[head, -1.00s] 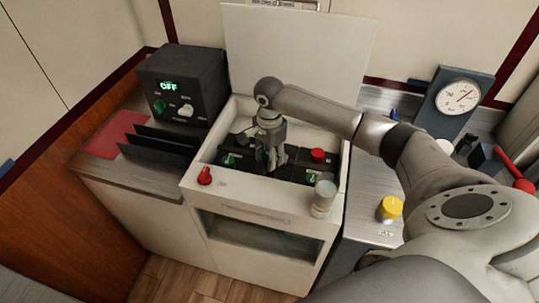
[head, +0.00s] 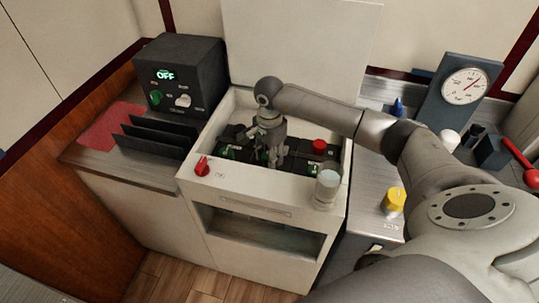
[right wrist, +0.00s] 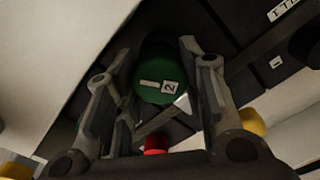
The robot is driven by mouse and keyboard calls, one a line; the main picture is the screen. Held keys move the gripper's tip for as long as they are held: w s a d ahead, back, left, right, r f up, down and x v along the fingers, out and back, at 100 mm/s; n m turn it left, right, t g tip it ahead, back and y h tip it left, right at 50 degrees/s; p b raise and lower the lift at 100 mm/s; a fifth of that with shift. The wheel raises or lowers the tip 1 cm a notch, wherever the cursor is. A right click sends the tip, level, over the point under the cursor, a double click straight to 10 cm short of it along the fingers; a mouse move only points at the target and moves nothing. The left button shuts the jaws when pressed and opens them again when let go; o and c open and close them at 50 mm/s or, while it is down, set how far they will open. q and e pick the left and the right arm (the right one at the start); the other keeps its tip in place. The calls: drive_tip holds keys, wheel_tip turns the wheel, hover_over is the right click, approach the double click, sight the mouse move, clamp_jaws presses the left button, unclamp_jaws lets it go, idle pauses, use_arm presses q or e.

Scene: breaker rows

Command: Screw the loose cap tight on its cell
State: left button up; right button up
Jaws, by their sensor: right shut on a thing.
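My right gripper (head: 272,158) reaches down into the white bin (head: 338,172), among the dark cells. In the right wrist view, its two fingers (right wrist: 160,62) are shut on a green cap (right wrist: 162,82) with a white bar mark and a tag reading 2. The cap's seating on its cell is hidden. In the head view the gripper covers most of the gripped cap. Another green cap (head: 230,154) shows left of the gripper, and a red cap (head: 319,146) stands to its right. My left gripper is not in view.
A red knob (head: 202,166) and a clear cup (head: 327,188) are on the bin's front rim. A black box (head: 180,75) reading OFF stands at the left. At the right are a yellow knob (head: 395,199) and a dial gauge (head: 464,86). The raised lid is behind the gripper.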

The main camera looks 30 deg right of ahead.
drive_tip(key=shift+b, duration=0.65)
idle(1.3)
drive_tip(key=shift+f+b, duration=0.75)
drive_tip(key=shift+f, duration=0.15)
drive_tip(key=o, duration=0.9)
drive_tip(key=shift+o, duration=0.2)
drive_tip(key=shift+r, duration=0.2)
wheel_tip(320, 180, up, 12)
drive_tip(key=shift+f, duration=0.15)
